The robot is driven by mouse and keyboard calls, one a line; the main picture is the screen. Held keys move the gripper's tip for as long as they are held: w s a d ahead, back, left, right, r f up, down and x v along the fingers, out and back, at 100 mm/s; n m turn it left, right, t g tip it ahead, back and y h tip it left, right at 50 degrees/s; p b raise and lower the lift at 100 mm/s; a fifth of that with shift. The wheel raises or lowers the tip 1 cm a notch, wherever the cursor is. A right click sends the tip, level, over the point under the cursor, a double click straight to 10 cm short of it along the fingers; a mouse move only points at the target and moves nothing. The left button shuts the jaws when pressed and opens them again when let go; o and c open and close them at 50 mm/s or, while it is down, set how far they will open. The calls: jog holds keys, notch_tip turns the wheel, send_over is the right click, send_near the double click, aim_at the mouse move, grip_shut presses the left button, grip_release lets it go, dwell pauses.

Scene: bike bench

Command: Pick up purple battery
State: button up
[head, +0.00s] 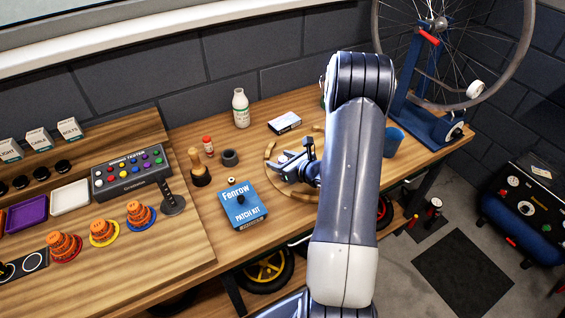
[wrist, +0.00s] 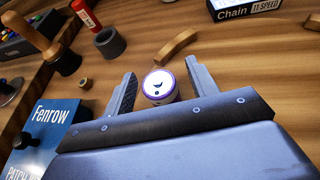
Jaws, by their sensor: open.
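The purple battery (wrist: 160,86) stands upright on the wooden bench in the wrist view. It is a small cylinder with a white top, a dark mark on it and a purple rim. My gripper (wrist: 163,78) is open, with one finger on each side of the battery and a gap visible on both sides. The battery's lower part is hidden behind the gripper body. In the head view my gripper (head: 295,158) is low over the bench inside a ring of curved wooden pieces. The battery is too small there to make out surely.
A blue Fenrow patch kit (head: 240,205) lies left of my gripper. A wooden-handled tool (head: 199,168), a dark cup (head: 230,158) and a red bottle (head: 208,146) stand behind it. A curved wooden piece (wrist: 165,55) lies just beyond the battery. A chain box (head: 284,123) lies behind.

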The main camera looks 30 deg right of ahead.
jog(key=shift+w+a+f, duration=0.15)
jog(key=shift+w+f, duration=0.1)
jog(key=shift+w, duration=0.4)
jog(key=c, duration=1.1)
jog(key=shift+r, duration=0.1)
jog(key=shift+c, duration=0.2)
